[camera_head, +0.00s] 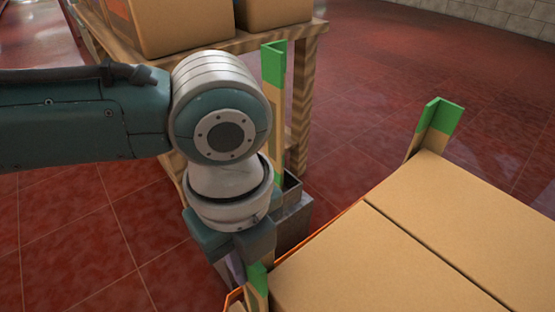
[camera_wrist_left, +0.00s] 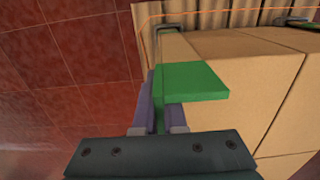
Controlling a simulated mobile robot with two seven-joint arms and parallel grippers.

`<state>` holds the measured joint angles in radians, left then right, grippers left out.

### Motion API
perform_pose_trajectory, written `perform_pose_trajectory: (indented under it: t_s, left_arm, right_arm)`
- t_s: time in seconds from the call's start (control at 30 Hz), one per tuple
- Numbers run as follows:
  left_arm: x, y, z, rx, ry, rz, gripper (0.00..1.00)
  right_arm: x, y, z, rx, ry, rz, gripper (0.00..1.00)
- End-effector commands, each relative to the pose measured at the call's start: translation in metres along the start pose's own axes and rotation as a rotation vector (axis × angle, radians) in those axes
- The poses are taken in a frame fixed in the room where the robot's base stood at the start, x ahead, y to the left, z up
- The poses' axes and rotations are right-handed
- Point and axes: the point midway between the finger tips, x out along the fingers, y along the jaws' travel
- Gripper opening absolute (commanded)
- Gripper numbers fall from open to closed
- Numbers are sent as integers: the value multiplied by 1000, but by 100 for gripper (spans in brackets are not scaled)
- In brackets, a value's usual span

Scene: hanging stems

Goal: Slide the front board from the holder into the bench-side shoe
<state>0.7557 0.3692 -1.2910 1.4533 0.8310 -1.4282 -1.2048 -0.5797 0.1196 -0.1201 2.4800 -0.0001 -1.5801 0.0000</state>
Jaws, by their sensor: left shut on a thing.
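My left gripper (camera_head: 243,268) is shut on the green-topped end of an angled board (camera_head: 258,280) at the near left corner of the carton stack. In the left wrist view, the board's green top (camera_wrist_left: 193,80) sits between the fingers, and its tan length runs along the carton edge to a grey metal shoe (camera_wrist_left: 168,28). Whether its foot is seated inside the shoe is unclear. Another green-topped board (camera_head: 273,100) stands upright in a grey metal holder (camera_head: 297,212) beside the wooden bench (camera_head: 300,100). My right gripper is not in view.
Large cartons (camera_head: 390,240) fill the lower right. A third green-topped board (camera_head: 437,122) stands at their far corner. Boxes (camera_head: 180,22) sit on the bench. An orange line (camera_wrist_left: 215,10) runs around the stack's base. Red tiled floor lies open at the back right.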

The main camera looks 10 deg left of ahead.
Motion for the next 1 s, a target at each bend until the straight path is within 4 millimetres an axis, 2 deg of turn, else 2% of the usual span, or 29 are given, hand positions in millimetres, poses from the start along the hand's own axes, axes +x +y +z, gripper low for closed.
perform_pose_trajectory:
  t_s: [0.07, 0.1, 0.37, 0.67, 0.77, 1.0]
  left_arm:
    - [0, 0, 0, 0, 0, 0, 0]
    - [0, 0, 0, 0, 0, 0, 13]
    - [0, 0, 0, 0, 0, 0, 42]
    - [-3, 0, 0, 0, 0, 0, 44]
    - [-17, 0, 0, 0, 0, 0, 44]
    - [-68, 0, 0, 1, -1, -2, 44]
  right_arm:
    - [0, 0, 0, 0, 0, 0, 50]
    - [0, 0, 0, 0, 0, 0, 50]
    - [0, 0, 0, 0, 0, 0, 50]
    - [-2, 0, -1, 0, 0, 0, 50]
    - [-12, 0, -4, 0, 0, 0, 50]
    - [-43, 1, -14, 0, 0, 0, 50]
